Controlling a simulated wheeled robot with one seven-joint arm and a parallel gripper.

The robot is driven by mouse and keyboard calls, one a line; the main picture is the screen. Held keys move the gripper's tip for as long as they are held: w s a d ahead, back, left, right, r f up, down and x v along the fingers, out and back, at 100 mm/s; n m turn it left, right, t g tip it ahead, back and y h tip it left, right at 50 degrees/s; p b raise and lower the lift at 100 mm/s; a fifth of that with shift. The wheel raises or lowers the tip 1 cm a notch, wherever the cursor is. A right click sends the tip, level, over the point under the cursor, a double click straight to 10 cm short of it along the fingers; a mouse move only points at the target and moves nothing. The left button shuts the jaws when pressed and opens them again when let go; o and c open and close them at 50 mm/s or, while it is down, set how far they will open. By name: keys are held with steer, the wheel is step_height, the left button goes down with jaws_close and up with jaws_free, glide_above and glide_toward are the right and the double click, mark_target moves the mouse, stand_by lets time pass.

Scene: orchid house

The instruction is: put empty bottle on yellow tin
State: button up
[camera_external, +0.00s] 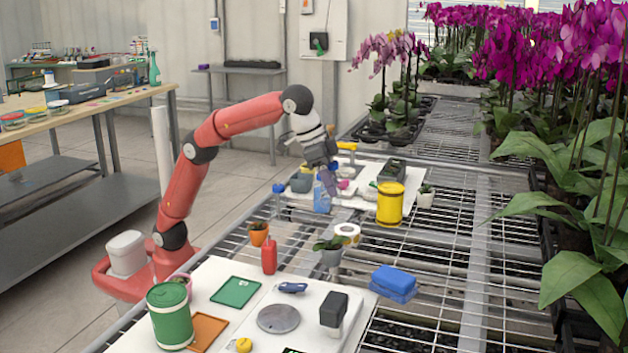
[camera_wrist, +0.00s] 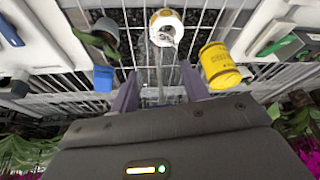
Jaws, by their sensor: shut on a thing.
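The yellow tin (camera_external: 390,204) stands upright on the white board's near edge, right of my gripper (camera_external: 328,184). It also shows in the wrist view (camera_wrist: 218,66), right of my fingers. My gripper (camera_wrist: 160,87) is shut on a clear, see-through thing (camera_wrist: 164,62), which appears to be the empty bottle. It is faint between the fingers, and its outline is hard to make out. In the external view I cannot clearly separate the bottle from the fingers and the blue bottle (camera_external: 322,197) near them. The gripper is left of the tin and apart from it.
A tape roll (camera_external: 347,232) and a potted plant (camera_external: 330,250) are on the wire bench in front of the tin. Blue blocks (camera_external: 394,283) lie nearer. A small white pot (camera_external: 425,198) stands right of the tin. Orchids (camera_external: 560,120) line the right side.

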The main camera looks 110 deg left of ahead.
steer(key=w+a+f+n, duration=0.1)
steer(key=w+a+f, duration=0.1)
steer(key=a, duration=0.6)
steer(key=shift+n+y, duration=0.3)
steer(key=shift+s+a+f+b, duration=0.15)
steer(key=shift+f+b, duration=0.35)
steer(key=shift+f, duration=1.55)
steer(key=shift+s+a+f+b, duration=0.1)
steer(key=shift+a+f+b, duration=0.3)
steer(key=shift+f, duration=1.65)
steer(key=shift+d+f, duration=0.1)
steer(key=shift+d, duration=0.05)
steer(key=o, duration=0.5)
steer(key=shift+f, duration=0.1)
steer(key=o, duration=0.5)
steer(key=shift+c, duration=0.2)
